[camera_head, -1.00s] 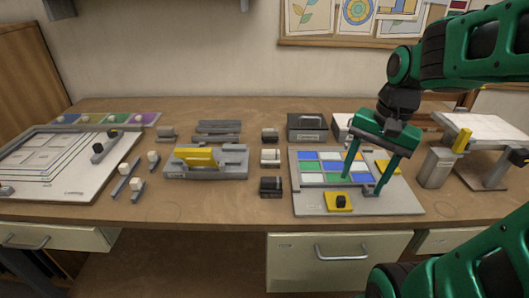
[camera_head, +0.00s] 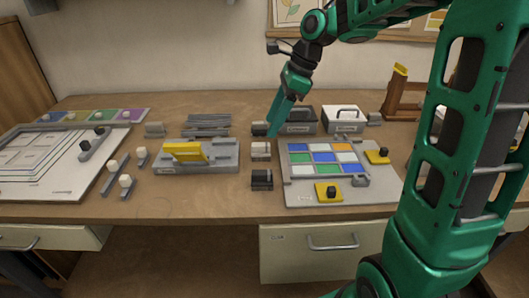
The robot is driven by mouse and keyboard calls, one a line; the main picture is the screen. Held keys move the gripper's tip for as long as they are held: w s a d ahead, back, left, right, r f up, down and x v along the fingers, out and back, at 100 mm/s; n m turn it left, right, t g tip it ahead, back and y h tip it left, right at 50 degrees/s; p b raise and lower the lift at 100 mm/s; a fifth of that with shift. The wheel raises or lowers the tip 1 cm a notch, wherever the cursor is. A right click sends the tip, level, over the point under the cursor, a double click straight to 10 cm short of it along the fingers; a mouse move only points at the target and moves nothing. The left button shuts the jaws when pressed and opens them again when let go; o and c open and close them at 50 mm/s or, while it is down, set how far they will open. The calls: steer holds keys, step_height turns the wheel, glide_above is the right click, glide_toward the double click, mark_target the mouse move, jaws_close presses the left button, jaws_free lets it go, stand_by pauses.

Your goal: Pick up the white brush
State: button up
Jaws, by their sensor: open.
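A small block with a white top (camera_head: 260,149) stands in the middle of the table, in a short column of similar blocks; it looks like the white brush, though its shape is too small to be sure. A grey-and-dark block (camera_head: 259,129) stands behind it and a black one (camera_head: 261,180) in front. My gripper (camera_head: 273,130) points down, seen nearly edge-on, with its fingertips by the right side of the rear block, just behind and right of the white one. It is open and looks empty. Whether the fingertips touch anything is hidden.
A board with coloured tiles (camera_head: 306,186) lies to the right. A grey holder with a yellow piece (camera_head: 197,160) stands to the left. A dark box (camera_head: 298,119) and a white box (camera_head: 342,118) stand behind. Several white-knobbed tools (camera_head: 125,181) lie farther left.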

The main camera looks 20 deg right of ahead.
mark_target(261, 144)
steer(key=x, duration=0.9)
steer(key=shift+a+f, duration=0.1)
steer(key=shift+f, duration=0.25)
steer(key=c, duration=1.1)
